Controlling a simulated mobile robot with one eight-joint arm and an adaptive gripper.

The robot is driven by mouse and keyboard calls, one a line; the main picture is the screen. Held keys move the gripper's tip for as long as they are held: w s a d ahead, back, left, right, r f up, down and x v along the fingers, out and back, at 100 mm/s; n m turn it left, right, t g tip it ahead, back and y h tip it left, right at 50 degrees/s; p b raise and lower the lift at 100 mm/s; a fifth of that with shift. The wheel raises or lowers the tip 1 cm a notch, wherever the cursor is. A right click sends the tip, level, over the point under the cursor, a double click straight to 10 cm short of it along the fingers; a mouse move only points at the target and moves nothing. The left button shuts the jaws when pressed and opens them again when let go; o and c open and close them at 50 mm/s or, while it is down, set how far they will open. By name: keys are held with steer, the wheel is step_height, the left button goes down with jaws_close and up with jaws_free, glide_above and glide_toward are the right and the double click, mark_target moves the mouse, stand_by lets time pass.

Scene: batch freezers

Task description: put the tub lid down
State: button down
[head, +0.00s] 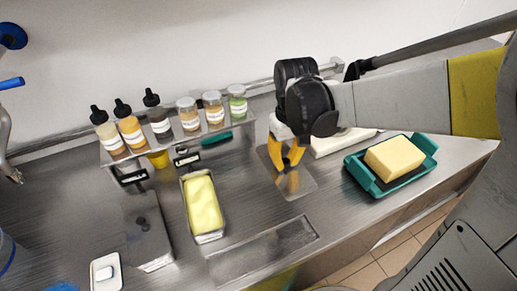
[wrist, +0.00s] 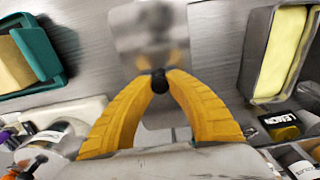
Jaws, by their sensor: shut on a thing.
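My gripper (head: 287,165) points down over the steel counter. Its yellow fingers are shut on the black knob of the tub lid, and the fingertips meet at that knob in the wrist view (wrist: 159,80). The tub lid (head: 300,187) is a flat, shiny steel rectangle under the fingers; it also shows in the wrist view (wrist: 130,35), with the fingers mirrored in it. It looks level and low over the counter; I cannot tell whether it touches. An open steel tub (head: 211,238) of pale yellow ice cream stands to its left.
A teal tray (head: 361,178) with a yellow block (head: 395,158) stands to the right. A white slab (head: 340,143) lies behind my gripper. A shelf with bottles and jars (head: 212,110) runs along the back left. A lidded tub (head: 143,245) stands left. A recess (head: 262,250) lies in front.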

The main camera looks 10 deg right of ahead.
steer(key=shift+w+d+f, duration=0.25)
steer(key=shift+d+f, duration=0.15)
steer(key=shift+d, duration=0.05)
steer(key=shift+w+a+f+b, duration=0.15)
steer(key=shift+w+f+b, duration=0.1)
steer(key=shift+b, duration=0.2)
steer(key=b, duration=0.4)
glide_above(248, 182)
step_height(248, 182, down, 6)
steer(key=shift+f, duration=0.15)
steer(key=shift+f+b, duration=0.9)
steer(key=shift+f, duration=1.05)
steer(key=shift+f, duration=0.15)
steer(key=c, duration=1.4)
jaws_free()
